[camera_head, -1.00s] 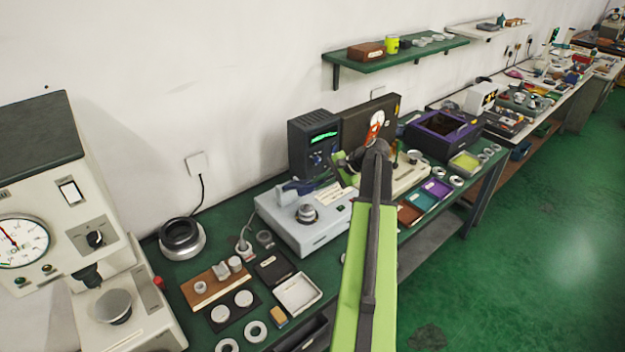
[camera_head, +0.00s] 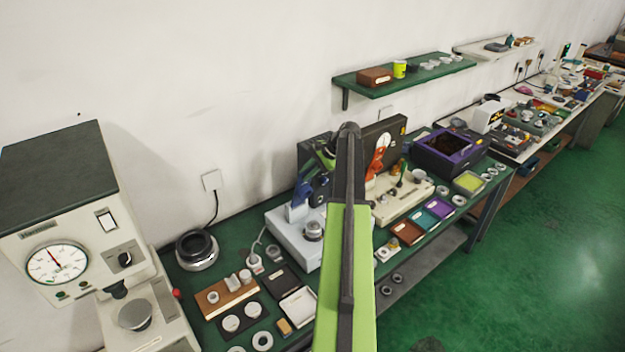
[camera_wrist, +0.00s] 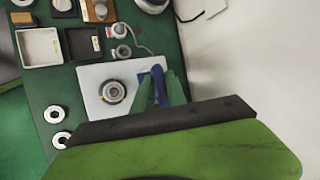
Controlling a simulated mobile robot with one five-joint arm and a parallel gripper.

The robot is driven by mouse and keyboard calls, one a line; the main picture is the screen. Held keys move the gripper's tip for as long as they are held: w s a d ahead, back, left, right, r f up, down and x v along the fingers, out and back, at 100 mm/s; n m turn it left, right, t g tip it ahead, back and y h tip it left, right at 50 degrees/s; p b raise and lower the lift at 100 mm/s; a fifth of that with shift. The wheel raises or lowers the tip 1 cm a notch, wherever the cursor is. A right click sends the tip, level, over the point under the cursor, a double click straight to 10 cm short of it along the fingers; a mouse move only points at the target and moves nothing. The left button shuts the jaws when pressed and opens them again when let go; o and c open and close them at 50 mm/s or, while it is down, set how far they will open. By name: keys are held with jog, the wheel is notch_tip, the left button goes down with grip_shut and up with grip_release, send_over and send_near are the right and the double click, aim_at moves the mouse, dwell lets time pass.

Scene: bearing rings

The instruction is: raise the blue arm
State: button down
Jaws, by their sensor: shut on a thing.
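The blue arm (camera_head: 299,200) stands up steeply from the pale grey instrument base (camera_head: 284,224) in the head view. In the wrist view the blue arm (camera_wrist: 158,78) lies between the green fingers of my gripper (camera_wrist: 159,82), which is shut on it. The fingers partly cover the arm. A round metal ring stack (camera_head: 313,231) sits on the base beside the arm; it also shows in the wrist view (camera_wrist: 113,92). My own arm hides the right side of the base in the head view.
A dark box (camera_head: 382,131) and a cream instrument (camera_head: 386,208) stand to the right, close to my arm. Trays and loose rings lie in front on the green bench. A white dial machine (camera_head: 70,240) stands at the left. The wall is close behind.

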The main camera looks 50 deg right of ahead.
jog(key=shift+w+d+r, duration=0.1)
jog(key=shift+w+r, duration=0.15)
jog(key=shift+w, duration=0.35)
jog(key=shift+w+d+r, duration=0.1)
jog(key=shift+w+r, duration=0.1)
jog(key=shift+w, duration=0.35)
jog(key=c, duration=1.5)
grip_release()
jog(key=shift+w, duration=0.1)
jog(key=shift+o, duration=0.2)
jog(key=p+v, duration=0.6)
jog(key=v, duration=0.1)
jog(key=shift+s, duration=0.25)
